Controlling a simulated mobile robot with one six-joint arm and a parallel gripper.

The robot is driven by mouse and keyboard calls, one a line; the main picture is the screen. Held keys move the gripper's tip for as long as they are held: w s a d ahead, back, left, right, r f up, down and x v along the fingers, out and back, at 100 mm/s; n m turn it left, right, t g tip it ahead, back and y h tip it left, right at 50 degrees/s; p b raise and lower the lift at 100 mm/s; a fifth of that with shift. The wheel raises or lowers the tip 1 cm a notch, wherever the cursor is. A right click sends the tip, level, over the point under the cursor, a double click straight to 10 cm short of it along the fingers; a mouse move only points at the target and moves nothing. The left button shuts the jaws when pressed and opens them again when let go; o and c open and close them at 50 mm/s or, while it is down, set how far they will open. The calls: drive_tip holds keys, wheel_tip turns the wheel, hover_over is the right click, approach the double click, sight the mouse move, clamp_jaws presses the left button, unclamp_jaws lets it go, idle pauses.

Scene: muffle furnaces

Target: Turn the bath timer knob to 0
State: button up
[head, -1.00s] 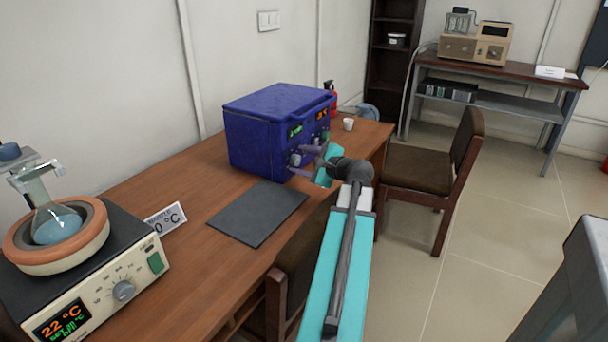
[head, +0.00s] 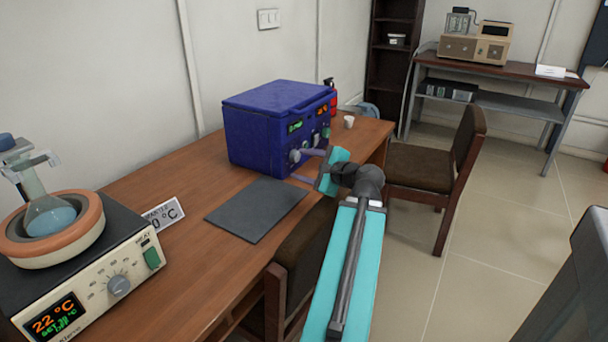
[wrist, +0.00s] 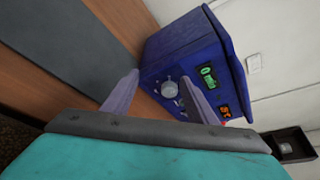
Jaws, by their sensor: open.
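The blue bath (head: 262,130) stands on the wooden table, its control panel facing my gripper. Its pale timer knob (head: 295,156) is low on the panel, below a green display (head: 295,126). In the wrist view the knob (wrist: 169,90) shows between my two fingers, with the green display (wrist: 207,76) beyond it. That display seems to read 0 min, but it is small and tilted. My gripper (head: 307,166) is open and empty, in front of the panel and apart from the knob. The knob's pointer is too small to read.
A dark mat (head: 256,210) lies in front of the bath. A heating mantle (head: 90,275) with a flask stands at the left. A white cup (head: 349,122) is right of the bath. Chairs stand by the table (head: 190,250), one (head: 430,170) right of my arm.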

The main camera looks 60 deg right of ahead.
drive_tip(key=b, duration=0.5)
drive_tip(key=shift+s+a+b, duration=0.25)
drive_tip(key=shift+b, duration=0.15)
drive_tip(key=a+b, duration=0.1)
drive_tip(key=b, duration=0.5)
drive_tip(key=shift+s, duration=0.35)
drive_tip(key=shift+s+a+b, duration=0.1)
drive_tip(key=shift+a+b, duration=0.15)
drive_tip(key=shift+b, duration=0.2)
drive_tip(key=shift+r, duration=0.2)
